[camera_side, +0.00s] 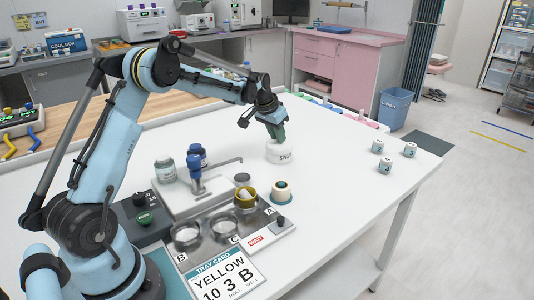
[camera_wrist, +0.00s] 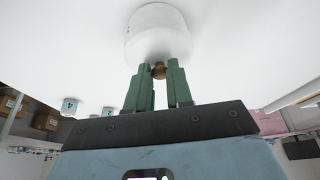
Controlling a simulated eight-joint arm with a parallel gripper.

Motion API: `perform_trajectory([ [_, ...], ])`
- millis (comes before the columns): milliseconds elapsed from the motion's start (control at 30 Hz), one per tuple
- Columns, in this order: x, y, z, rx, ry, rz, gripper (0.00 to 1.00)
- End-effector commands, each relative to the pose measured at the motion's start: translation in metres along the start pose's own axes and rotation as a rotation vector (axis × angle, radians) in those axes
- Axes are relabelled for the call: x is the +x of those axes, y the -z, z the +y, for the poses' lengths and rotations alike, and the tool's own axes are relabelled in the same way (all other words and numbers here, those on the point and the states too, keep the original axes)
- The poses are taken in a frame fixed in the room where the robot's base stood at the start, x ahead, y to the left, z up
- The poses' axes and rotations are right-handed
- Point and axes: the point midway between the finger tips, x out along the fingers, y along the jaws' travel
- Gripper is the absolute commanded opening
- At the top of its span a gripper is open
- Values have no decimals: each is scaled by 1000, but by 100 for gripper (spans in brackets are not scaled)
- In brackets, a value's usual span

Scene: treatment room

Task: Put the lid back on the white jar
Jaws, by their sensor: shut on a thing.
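The white jar (camera_side: 280,156) stands on the white table near its far side, with dark lettering on its front. My gripper (camera_side: 277,138) points down right above it. In the wrist view the two green fingers of my gripper (camera_wrist: 158,78) are closed around a small brown knob (camera_wrist: 158,71), which appears to be the lid's knob. The white rounded shape (camera_wrist: 157,32) beyond the knob is the jar with its lid. The lid's edge is not distinct, so I cannot tell whether it rests on the rim or is slightly above it.
Left of the jar are a grey platform (camera_side: 186,207) with bottles and a blue device (camera_side: 196,178), a tray with round wells (camera_side: 222,226) and a tray card (camera_side: 222,279). Several small numbered white jars (camera_side: 386,166) stand at the right. The table between is clear.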

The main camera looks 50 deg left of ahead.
Motion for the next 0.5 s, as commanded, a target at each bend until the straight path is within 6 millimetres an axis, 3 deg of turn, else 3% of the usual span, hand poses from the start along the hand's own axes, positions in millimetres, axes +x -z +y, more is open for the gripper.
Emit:
perform_trajectory([
  [433, 0, 0, 0, 0, 0, 0, 0],
  [467, 0, 0, 0, 0, 0, 0, 25],
  [500, 0, 0, 0, 0, 0, 0, 31],
])
